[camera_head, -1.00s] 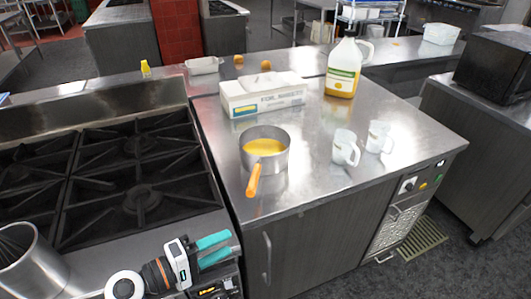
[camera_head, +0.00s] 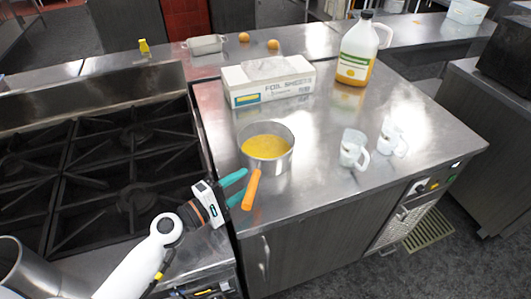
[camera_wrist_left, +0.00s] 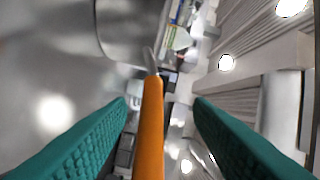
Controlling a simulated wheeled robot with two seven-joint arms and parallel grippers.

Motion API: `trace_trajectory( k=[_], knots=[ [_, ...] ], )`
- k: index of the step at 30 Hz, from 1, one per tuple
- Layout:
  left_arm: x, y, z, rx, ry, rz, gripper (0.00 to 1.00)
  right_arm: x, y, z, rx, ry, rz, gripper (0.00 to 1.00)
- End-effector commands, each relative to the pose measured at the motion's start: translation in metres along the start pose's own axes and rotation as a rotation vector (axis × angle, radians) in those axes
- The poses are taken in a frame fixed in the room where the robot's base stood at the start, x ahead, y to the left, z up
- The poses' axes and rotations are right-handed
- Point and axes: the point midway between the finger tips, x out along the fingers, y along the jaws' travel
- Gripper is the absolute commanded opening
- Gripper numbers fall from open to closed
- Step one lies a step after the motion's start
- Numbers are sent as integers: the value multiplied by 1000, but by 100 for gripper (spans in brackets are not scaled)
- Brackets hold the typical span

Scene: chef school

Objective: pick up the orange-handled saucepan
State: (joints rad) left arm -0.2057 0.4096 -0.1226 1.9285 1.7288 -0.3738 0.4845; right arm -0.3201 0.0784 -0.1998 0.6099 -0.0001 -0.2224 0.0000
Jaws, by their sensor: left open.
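The orange-handled saucepan (camera_head: 267,160) stands on the steel counter with yellow contents. Its orange handle (camera_head: 251,189) points toward the front edge of the counter. My left gripper (camera_head: 238,187) is open, its teal fingers just left of the handle in the head view. In the left wrist view the handle (camera_wrist_left: 151,128) runs up between the two spread teal fingers (camera_wrist_left: 160,112), with gaps on both sides. The pan's body (camera_wrist_left: 128,28) shows at the top of that view. My right gripper is not in view.
Two white mugs (camera_head: 354,149) (camera_head: 392,138) stand right of the pan. A foil sheets box (camera_head: 268,82) lies behind it, and a jug (camera_head: 357,52) stands at the back. The stove (camera_head: 110,180) is at left. Counter between pan and mugs is clear.

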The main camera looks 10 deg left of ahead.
Motion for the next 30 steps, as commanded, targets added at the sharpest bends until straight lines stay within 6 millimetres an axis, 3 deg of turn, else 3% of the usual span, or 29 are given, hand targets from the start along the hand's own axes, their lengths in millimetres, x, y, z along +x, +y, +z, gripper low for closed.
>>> trace_trajectory(
  k=[7,12,19,20,28,30],
  knots=[
    [33,5,1,-3,1,-1,47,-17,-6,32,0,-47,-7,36],
    [50,6,1,-1,0,0,47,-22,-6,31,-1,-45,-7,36],
    [52,8,2,-1,1,1,47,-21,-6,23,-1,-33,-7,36],
    [52,8,2,-1,1,1,45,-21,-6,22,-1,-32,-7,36],
    [51,8,2,0,0,1,1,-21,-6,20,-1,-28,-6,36],
    [51,8,2,0,0,1,0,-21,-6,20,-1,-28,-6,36]
  ],
)
